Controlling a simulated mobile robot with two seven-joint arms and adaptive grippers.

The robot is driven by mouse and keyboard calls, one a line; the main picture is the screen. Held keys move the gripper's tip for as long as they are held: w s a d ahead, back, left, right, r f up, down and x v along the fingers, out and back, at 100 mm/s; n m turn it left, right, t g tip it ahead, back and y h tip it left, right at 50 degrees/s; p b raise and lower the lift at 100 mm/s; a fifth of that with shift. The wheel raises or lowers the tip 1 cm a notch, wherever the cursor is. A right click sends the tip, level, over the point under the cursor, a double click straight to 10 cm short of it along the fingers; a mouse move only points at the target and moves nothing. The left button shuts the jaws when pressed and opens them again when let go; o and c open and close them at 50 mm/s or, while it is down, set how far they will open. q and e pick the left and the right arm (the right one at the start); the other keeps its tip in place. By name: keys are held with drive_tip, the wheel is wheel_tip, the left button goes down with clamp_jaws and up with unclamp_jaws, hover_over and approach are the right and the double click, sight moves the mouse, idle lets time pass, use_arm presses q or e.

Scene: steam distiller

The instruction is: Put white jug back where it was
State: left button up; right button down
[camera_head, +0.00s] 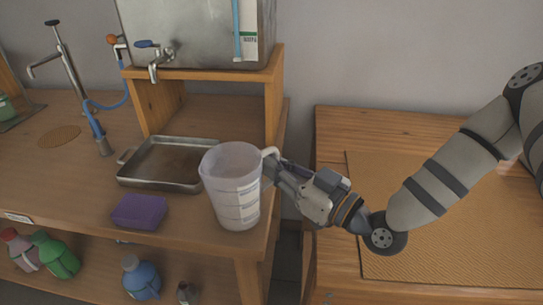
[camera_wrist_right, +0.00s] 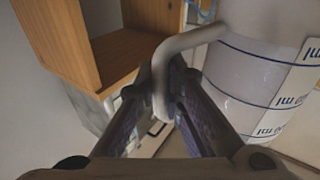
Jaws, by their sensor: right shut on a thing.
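The white jug (camera_head: 232,187) is translucent with printed volume marks and stands upright over the front right corner of the left table. I cannot tell whether its base touches the tabletop. My right gripper (camera_head: 275,168) is on its right side, shut on the handle. In the right wrist view, the jug's wall (camera_wrist_right: 262,75) fills the upper right, and the curved handle (camera_wrist_right: 162,75) lies between the fingers of the right gripper (camera_wrist_right: 160,98). My left gripper is not in view.
A metal tray (camera_head: 128,178) and a purple sponge (camera_head: 140,211) are left of the jug. A wooden stand (camera_head: 274,110) bearing a steel tank (camera_head: 190,35) is behind it. Bottles (camera_head: 60,258) fill the lower shelf. A gap separates the right table, whose brown mat (camera_head: 450,235) is clear.

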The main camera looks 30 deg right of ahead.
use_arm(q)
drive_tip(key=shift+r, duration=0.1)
use_arm(e)
drive_tip(key=shift+r, duration=0.25)
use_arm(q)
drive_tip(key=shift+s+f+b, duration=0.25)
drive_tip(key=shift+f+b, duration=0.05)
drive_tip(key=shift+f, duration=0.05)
use_arm(e)
drive_tip(key=shift+f, duration=0.75)
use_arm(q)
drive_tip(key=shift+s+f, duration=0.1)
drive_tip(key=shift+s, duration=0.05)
use_arm(e)
drive_tip(key=shift+s+f, duration=0.1)
drive_tip(key=shift+f, duration=0.05)
